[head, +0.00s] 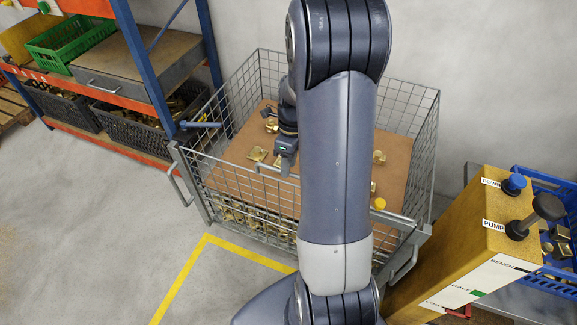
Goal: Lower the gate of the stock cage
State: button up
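The stock cage (405,98) is a grey wire-mesh cage in the middle of the head view. Its front gate (230,179) appears to stand upright, with its top rail about level with the side walls. A blue handle (200,125) shows at the gate's left end and a yellow knob (380,204) near its right end. My gripper (286,163) hangs over the cage, behind the front rail in the picture and apart from both handle and knob. Its fingers are small and dark, so I cannot tell whether they are open. My arm hides part of the gate.
A brown board (240,150) with brass pieces lies in the cage, with more brass below. A blue-and-orange rack (140,60) stands left. A yellow control box (470,230) stands close on the right, by a blue crate (560,190). The floor (90,230) front left is clear.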

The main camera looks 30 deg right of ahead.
jog(key=shift+s+a+f, duration=0.1)
jog(key=shift+f, duration=0.55)
grip_shut()
